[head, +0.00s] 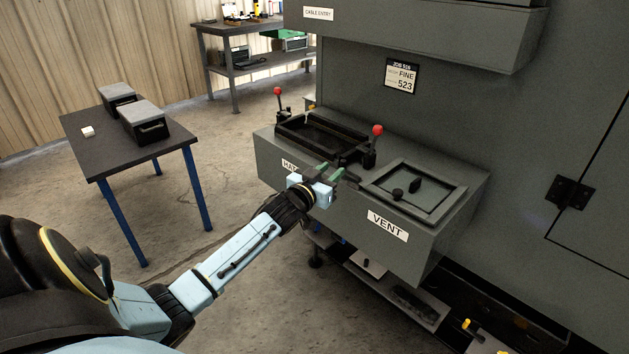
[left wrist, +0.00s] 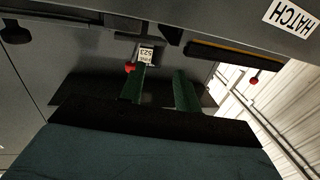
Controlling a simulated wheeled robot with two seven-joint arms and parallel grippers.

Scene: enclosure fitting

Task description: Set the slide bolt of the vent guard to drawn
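The vent guard (head: 433,204) is a dark grey framed panel on top of the ledge, above the VENT label (head: 387,226). A black round knob (head: 397,194) stands at its front edge, and a black block-like handle (head: 415,185) stands on its panel. I cannot tell for sure which is the slide bolt or how it is set. My left gripper (head: 331,172) is left of the guard, near the ledge's front edge, and apart from the knob. Its green fingers are spread with nothing between them, as the left wrist view (left wrist: 159,90) shows. My right gripper is not in view.
Left of the vent guard is the hatch opening with a black frame (head: 312,145) and red-knobbed levers (head: 377,131). The HATCH label (left wrist: 290,17) shows in the left wrist view. A side table (head: 92,155) with two boxes stands left. The cabinet wall (head: 480,110) rises behind.

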